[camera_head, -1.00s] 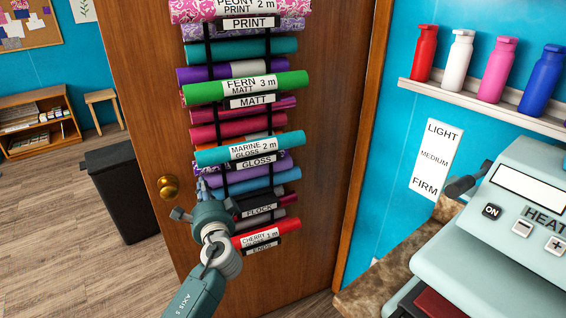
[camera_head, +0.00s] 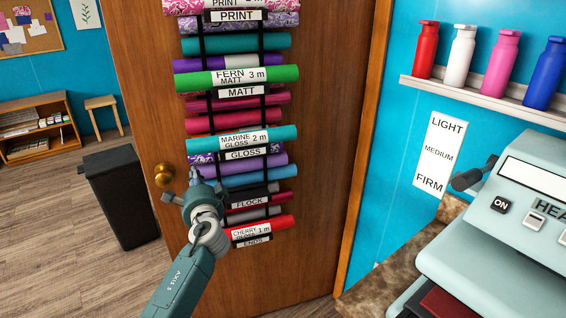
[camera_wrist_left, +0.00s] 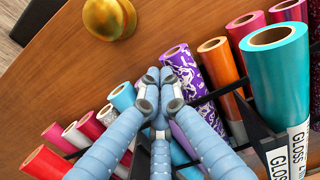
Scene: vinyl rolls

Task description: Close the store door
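The brown wooden store door (camera_head: 310,215) stands ajar in the middle of the head view, with floor and a room visible past its left edge. A round brass knob (camera_head: 163,175) is near that edge; it also shows at the top of the left wrist view (camera_wrist_left: 109,17). A black rack of vinyl rolls (camera_head: 237,77) hangs on the door face. My left gripper (camera_head: 193,178) is in front of the door, just right of the knob and beside the lower rolls. In the left wrist view its fingertips (camera_wrist_left: 157,74) meet with nothing visible between them. My right gripper is not in view.
A black bin (camera_head: 121,198) stands on the floor left of the door. A heat press (camera_head: 500,240) on a counter and a shelf of bottles (camera_head: 485,95) are at the right. A bookcase (camera_head: 38,125) and stool (camera_head: 104,112) are far back left.

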